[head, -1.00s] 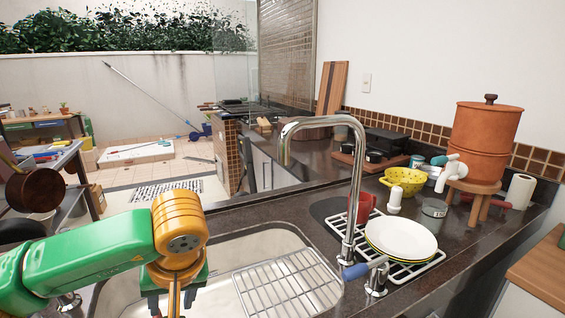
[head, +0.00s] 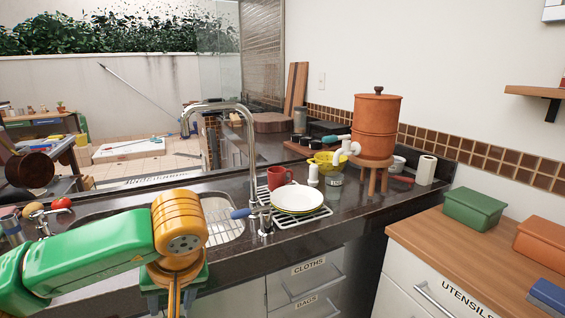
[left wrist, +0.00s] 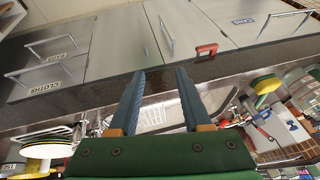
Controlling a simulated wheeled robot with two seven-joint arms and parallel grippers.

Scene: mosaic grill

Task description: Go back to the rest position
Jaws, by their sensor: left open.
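My left arm reaches in from the left in the head view, green with an orange wrist joint. Its gripper shows only partly there, at the bottom edge, in front of the sink cabinets. In the left wrist view, the left gripper (left wrist: 157,78) has two dark fingers spread apart with nothing between them. Beyond them are grey cabinet fronts and the counter edge. My right gripper is in neither view.
The steel sink (head: 225,228) and tap (head: 249,150) lie beyond my arm. White plates (head: 299,200) sit on a rack beside a red mug (head: 278,177). At right, a wooden-topped cabinet (head: 430,235) holds a green box (head: 474,208). Drawers (head: 305,280) face me below the counter.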

